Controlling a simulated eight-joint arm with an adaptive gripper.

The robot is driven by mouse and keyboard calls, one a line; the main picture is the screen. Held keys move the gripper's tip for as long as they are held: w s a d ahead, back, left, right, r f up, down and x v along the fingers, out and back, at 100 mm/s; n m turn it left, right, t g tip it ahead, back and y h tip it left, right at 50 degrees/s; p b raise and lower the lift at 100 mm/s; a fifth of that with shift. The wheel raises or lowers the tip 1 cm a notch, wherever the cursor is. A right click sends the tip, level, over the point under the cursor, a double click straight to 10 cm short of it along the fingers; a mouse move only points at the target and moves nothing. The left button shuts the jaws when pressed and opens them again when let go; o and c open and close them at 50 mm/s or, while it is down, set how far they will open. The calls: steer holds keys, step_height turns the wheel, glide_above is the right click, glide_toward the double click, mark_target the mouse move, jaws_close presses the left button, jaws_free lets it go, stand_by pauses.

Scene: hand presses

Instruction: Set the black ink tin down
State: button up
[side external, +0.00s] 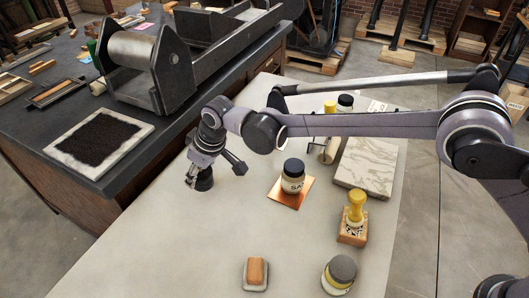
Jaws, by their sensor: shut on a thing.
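My gripper (194,178) points down over the left part of the pale table (150,245). It is shut on a small dark tin, the black ink tin (205,184). The tin is partly hidden by the fingers. It is upright and very close to the table top; I cannot tell whether its base touches.
To the right, a black-lidded jar (293,176) stands on a copper plate (288,200). An orange block on a dish (257,273) and a grey-lidded jar (340,274) are in front. Table between is clear.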

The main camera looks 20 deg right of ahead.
mark_target(202, 182)
steer(key=shift+a+f, duration=0.1)
steer(key=shift+f, duration=1.9)
steer(key=shift+f, duration=0.15)
steer(key=o, duration=1.4)
steer(key=shift+c, duration=0.2)
